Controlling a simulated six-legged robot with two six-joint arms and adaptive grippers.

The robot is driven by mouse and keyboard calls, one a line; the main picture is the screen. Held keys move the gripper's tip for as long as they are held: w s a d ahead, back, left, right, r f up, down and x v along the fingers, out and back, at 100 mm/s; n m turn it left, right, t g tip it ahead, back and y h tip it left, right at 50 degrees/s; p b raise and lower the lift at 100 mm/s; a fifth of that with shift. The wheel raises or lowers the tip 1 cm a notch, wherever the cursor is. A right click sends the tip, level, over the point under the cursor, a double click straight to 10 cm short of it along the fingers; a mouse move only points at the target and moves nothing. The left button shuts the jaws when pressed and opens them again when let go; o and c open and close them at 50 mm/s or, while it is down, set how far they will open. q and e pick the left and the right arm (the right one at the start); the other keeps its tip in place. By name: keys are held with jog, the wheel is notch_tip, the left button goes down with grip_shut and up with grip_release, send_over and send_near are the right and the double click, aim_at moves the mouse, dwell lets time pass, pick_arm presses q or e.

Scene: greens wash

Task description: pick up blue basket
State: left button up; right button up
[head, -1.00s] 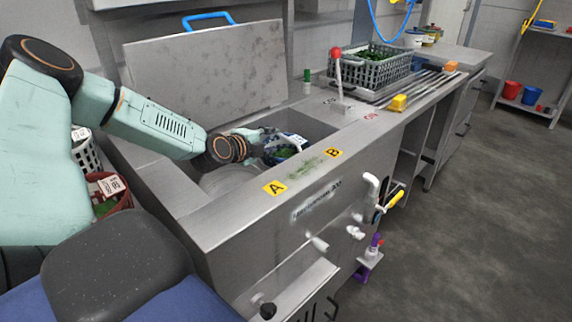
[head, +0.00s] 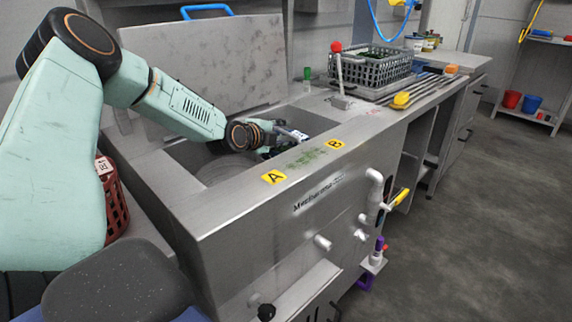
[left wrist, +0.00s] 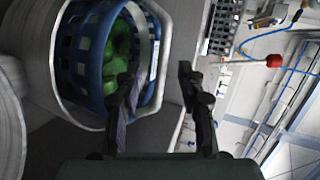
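The blue basket (left wrist: 82,62) fills the left of the left wrist view. It has slotted sides, green contents, a pale handle band and a white label on its side. It appears tilted in that view. My left gripper (left wrist: 160,74) is open, with its two dark fingers apart. The left finger overlaps the basket's edge in the picture; I cannot tell whether it touches. In the head view my left gripper (head: 283,138) is down in the sink basin and hides most of the basket. My right gripper is not in view.
The steel sink (head: 215,205) has a raised front rim. A grey crate (head: 370,68) of greens stands on the right drainboard, past a red-knobbed lever (head: 338,68). A red basket (head: 114,205) is at the left. A yellow item (head: 401,99) lies near the rim. The floor at right is clear.

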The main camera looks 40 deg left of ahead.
pick_arm(q)
jog(key=shift+w+f, duration=0.15)
jog(key=shift+w, duration=0.15)
jog(key=shift+s+r, duration=0.1)
jog(key=shift+r, duration=0.1)
jog(key=shift+f, duration=0.15)
jog(key=c, duration=0.4)
grip_shut()
